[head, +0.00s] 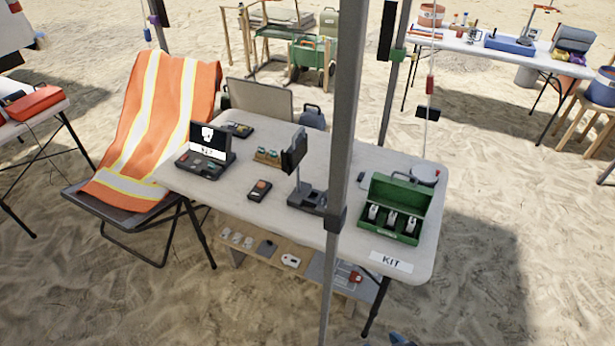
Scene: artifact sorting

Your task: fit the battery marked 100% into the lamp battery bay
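A green open case (396,207) stands at the right end of the white table, with several small white-and-dark items (393,220) in it. These may be batteries, but no 100% mark is readable. A dark stand with an upright flat head (294,152) and a grey base (308,201) stands mid-table. It may be the lamp, but I cannot make out a battery bay. A grey pole hides part of the base's right side.
The white table (345,168) also holds an open dark device with a lit screen (207,143), a handheld device with an orange button (260,190) and a small wooden rack (268,157). The grey pole (343,130) stands in front. A low shelf (255,252) sits beneath. An orange-draped chair (155,115) stands left.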

